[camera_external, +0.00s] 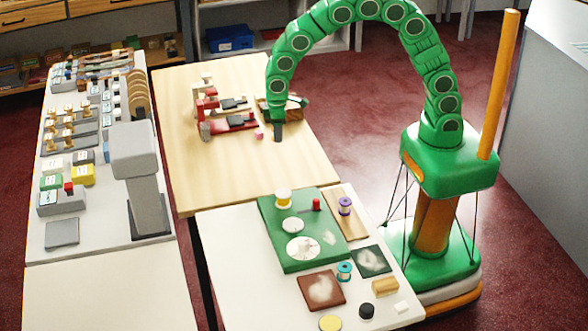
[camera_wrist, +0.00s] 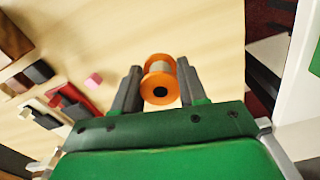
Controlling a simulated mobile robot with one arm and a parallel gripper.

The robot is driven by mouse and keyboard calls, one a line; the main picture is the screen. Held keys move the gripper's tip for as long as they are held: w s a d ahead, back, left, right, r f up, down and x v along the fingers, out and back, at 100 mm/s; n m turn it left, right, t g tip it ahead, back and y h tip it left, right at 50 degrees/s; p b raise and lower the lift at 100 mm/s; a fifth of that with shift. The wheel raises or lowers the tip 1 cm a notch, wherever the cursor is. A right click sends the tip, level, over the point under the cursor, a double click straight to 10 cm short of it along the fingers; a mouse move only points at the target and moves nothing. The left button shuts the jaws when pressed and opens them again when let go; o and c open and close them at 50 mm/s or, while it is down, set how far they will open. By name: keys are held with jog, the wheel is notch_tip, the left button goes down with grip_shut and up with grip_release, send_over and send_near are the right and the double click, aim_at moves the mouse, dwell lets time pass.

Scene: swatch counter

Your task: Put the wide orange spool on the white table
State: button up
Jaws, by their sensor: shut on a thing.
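The wide orange spool (camera_wrist: 158,88) has orange flanges and a pale wound middle. In the wrist view it sits between the two fingers of my gripper (camera_wrist: 158,72), which is shut on it. In the external view my gripper (camera_external: 278,134) is low over the wooden table (camera_external: 215,167), near its right side. The spool is not clearly seen there. I cannot tell whether it still touches the wood. The white table (camera_external: 222,278) stands in front of the wooden one, with its left part bare.
On the white table are a green board (camera_external: 277,258), a yellow spool (camera_external: 283,199), a purple spool (camera_external: 345,206), a teal spool (camera_external: 344,271) and small pads. A red clamp-like device (camera_external: 228,124) and a pink cube (camera_wrist: 93,80) lie left of my gripper.

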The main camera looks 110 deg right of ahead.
jog(key=s+d+r+m, duration=0.3)
jog(key=s+d, duration=0.3)
jog(key=d, duration=0.6)
send_over(248, 140)
jog(key=s, duration=0.1)
jog(key=f, duration=0.8)
jog(key=shift+a+f, duration=0.2)
jog(key=shift+f, duration=0.05)
jog(key=shift+w+d+f, duration=0.2)
jog(key=shift+w+f, duration=0.3)
jog(key=shift+f, duration=1.8)
jog(key=shift+f, duration=0.15)
jog(key=o, duration=1)
